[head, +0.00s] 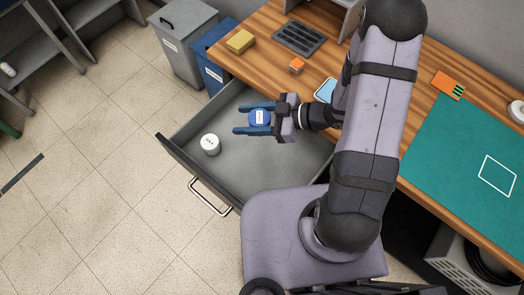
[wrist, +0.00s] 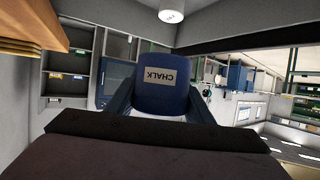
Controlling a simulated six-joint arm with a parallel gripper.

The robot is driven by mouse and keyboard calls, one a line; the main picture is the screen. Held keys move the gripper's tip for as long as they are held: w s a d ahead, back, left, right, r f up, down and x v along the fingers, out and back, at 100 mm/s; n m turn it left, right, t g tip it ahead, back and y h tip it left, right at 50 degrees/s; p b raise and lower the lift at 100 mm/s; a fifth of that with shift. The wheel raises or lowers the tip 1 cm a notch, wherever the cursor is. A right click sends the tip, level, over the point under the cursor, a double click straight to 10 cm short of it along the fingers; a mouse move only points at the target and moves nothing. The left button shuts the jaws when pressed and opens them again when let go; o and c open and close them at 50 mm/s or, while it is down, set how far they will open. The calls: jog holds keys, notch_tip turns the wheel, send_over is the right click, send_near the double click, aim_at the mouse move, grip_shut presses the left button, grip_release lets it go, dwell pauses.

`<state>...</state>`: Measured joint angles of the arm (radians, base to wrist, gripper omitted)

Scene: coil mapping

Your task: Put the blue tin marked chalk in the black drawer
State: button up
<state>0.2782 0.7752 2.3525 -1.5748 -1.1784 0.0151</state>
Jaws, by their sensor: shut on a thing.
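The blue tin (head: 260,118) is between the two blue fingers of my gripper (head: 255,119), which is shut on it. In the wrist view the tin (wrist: 162,97) shows its white label reading CHALK, upside down in the picture, with the gripper (wrist: 160,105) fingers on either side. The open drawer (head: 245,150) has a black front and a grey inside. In the head view the tin and gripper are over the drawer's inside. I cannot tell exactly how high above its floor the tin is.
A white tin (head: 210,144) stands in the drawer near its front; it also shows in the wrist view (wrist: 172,11). The wooden desk (head: 270,49) edge runs behind the drawer. Grey (head: 184,45) and blue (head: 212,60) bins stand beside the desk. The drawer floor around the white tin is clear.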

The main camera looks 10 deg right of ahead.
jog(key=n+g+b, duration=0.1)
jog(key=b, duration=0.7)
send_over(227, 168)
notch_tip(227, 168, down, 9)
jog(key=shift+r, duration=0.1)
jog(key=shift+f, duration=5)
jog(key=shift+b, duration=0.3)
jog(key=shift+f, duration=0.15)
jog(key=o, duration=0.8)
